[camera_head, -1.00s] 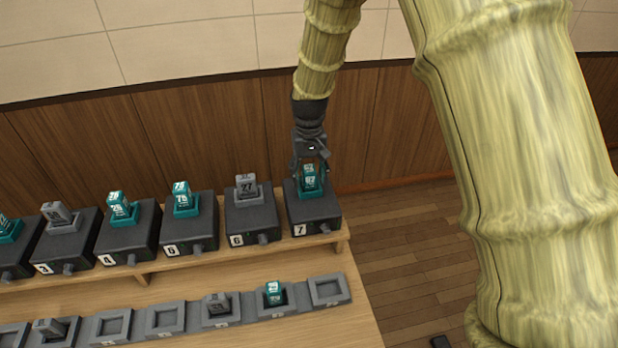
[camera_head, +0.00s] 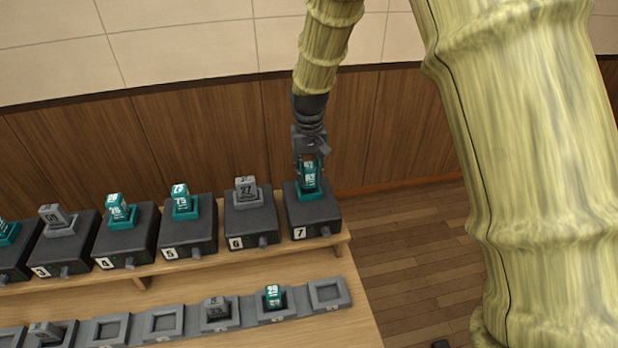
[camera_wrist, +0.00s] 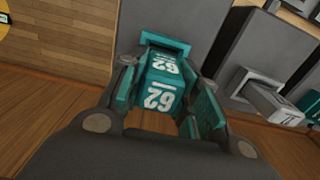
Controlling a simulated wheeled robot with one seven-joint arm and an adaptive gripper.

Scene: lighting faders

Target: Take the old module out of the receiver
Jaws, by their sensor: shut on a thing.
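A teal module (camera_head: 310,177) marked 62 stands at the dark receiver numbered 7 (camera_head: 315,219), at the right end of the raised shelf. My gripper (camera_head: 309,165) is above that receiver, shut on the module from both sides. In the wrist view the fingers flank the teal module (camera_wrist: 160,83), and its number 62 reads clearly. Its lower end is at the teal socket (camera_wrist: 166,43) of the receiver. I cannot tell how far it still sits inside the socket.
Receiver 6 (camera_head: 251,220), with a grey module (camera_head: 245,188), stands close on the left. More receivers with teal or grey modules continue leftward. A lower row of grey trays runs in front; the rightmost tray (camera_head: 329,307) is empty. The wooden table ends at the right.

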